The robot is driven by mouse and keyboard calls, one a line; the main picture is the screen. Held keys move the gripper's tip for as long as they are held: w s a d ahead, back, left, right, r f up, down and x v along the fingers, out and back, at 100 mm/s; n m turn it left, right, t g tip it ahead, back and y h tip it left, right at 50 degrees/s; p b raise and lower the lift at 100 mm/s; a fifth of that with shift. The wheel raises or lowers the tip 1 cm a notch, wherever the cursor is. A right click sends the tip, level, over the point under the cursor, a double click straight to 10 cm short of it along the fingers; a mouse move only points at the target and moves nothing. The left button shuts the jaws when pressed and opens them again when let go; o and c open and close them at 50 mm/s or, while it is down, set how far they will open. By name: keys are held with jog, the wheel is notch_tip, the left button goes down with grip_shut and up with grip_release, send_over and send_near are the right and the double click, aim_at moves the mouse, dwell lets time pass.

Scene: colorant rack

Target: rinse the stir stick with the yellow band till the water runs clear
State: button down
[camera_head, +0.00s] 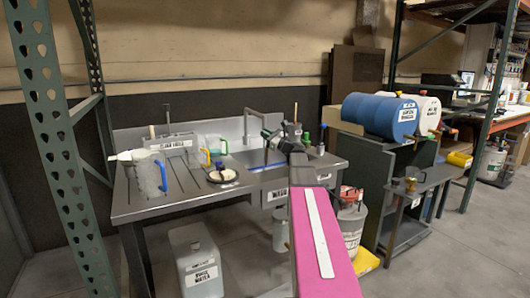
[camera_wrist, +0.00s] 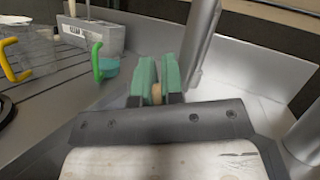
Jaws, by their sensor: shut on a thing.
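My gripper (camera_head: 270,133) is over the sink (camera_head: 262,159), close to the tall metal faucet (camera_head: 254,114). In the wrist view its green fingers (camera_wrist: 156,75) are shut on a wooden stick (camera_wrist: 157,94), of which only a short piece shows between them. No yellow band is visible, so I cannot tell which stick it is. The faucet's post (camera_wrist: 201,40) rises just right of the fingers. The stick's lower end is hidden, and I cannot make out running water or its colour.
Left of the sink stand pitchers with blue (camera_head: 162,176), yellow (camera_head: 206,156) and green (camera_head: 224,146) handles. A labelled grey box (camera_head: 172,142) stands behind them. A round dark dish (camera_head: 222,176) lies near the sink. Blue and white drums (camera_head: 378,115) sit right.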

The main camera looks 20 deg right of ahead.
jog(key=shift+w+a, duration=0.15)
jog(key=shift+a, duration=0.35)
jog(key=shift+d, duration=0.15)
jog(key=shift+d, duration=0.4)
dwell(0.4)
jog(key=shift+s, duration=0.2)
jog(key=s+a, duration=0.1)
jog(key=s, duration=0.6)
jog(key=shift+s+a, duration=0.2)
jog(key=shift+s, duration=0.2)
dwell(1.2)
